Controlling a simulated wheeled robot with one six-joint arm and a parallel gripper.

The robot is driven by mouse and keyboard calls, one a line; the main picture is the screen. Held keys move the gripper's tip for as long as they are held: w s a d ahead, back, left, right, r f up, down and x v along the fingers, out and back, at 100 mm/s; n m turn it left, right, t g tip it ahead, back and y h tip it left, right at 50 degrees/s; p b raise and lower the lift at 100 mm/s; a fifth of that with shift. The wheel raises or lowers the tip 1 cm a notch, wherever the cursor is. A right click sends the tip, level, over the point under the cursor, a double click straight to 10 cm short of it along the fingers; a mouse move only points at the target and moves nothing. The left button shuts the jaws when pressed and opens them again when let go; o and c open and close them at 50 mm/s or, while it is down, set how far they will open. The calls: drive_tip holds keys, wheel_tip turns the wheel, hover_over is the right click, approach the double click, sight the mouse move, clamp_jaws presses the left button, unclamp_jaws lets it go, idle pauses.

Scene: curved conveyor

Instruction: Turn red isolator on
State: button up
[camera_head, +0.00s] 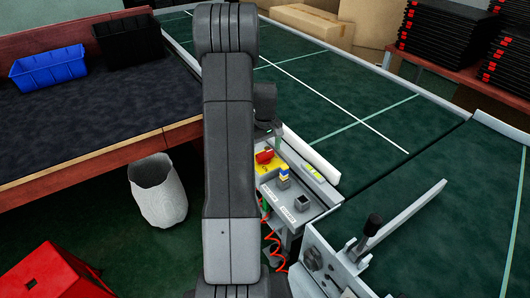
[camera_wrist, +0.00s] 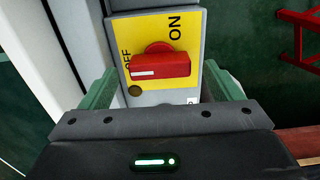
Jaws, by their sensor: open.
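The red isolator handle (camera_wrist: 160,66) sits on a yellow plate (camera_wrist: 127,32) in the wrist view. The handle lies nearly level across the plate, its white mark at the left end beside the word OFF. The word ON is at the upper right of the plate. My gripper (camera_wrist: 159,72) is open, with one green finger on each side of the handle and gaps to both. Whether the fingertips reach down to the handle's depth is unclear. In the head view the isolator (camera_head: 264,157) shows just right of my arm, which hides much of my gripper.
A white bin (camera_head: 160,195) stands left of my arm.

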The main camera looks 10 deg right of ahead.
drive_tip(key=shift+f, duration=1.05)
drive_tip(key=c, duration=1)
